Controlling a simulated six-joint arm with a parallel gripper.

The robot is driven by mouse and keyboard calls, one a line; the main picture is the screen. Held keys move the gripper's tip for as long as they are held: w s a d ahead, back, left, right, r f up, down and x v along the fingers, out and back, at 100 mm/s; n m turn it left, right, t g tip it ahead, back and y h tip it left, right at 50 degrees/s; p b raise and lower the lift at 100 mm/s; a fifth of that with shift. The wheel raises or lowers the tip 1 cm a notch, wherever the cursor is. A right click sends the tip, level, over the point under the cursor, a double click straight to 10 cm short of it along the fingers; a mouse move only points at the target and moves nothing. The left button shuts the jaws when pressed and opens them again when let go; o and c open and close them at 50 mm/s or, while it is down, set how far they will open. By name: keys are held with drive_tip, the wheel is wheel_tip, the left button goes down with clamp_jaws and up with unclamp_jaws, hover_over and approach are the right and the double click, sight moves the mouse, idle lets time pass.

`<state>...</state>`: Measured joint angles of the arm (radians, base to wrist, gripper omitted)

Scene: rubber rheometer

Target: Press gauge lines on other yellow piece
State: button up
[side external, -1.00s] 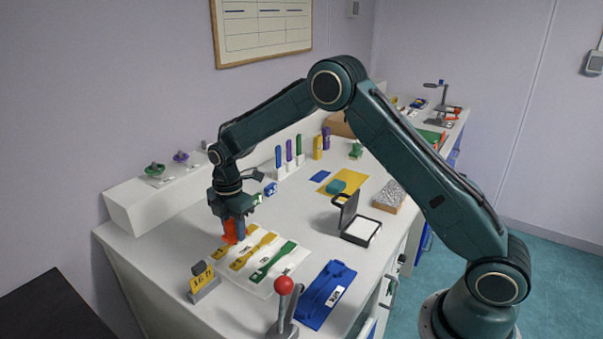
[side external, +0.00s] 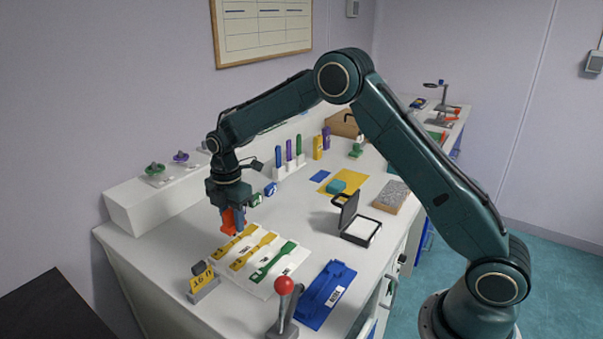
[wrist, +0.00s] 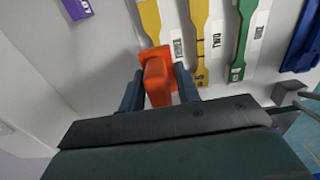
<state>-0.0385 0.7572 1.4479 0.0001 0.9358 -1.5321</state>
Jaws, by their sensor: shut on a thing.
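My gripper (side external: 231,207) is shut on an orange-red stamp (side external: 232,223), which also shows between the fingers in the wrist view (wrist: 157,78). It hangs just above the far end of the left yellow dumbbell piece (side external: 232,243). That piece shows in the wrist view (wrist: 151,22), partly hidden by the stamp. A second yellow piece (side external: 253,251) lies to its right, beside a "TWO" label; thin dark marks seem to cross it in the wrist view (wrist: 201,50). The stamp's lower face is hidden.
A green dumbbell piece (side external: 274,262) lies on the same white sheet. A blue tray (side external: 325,295), a red-knobbed lever (side external: 284,287) and a yellow counter block (side external: 202,281) stand nearby. An open black case with a white pad (side external: 360,231) is to the right.

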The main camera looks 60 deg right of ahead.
drive_tip(key=shift+r, duration=2.1)
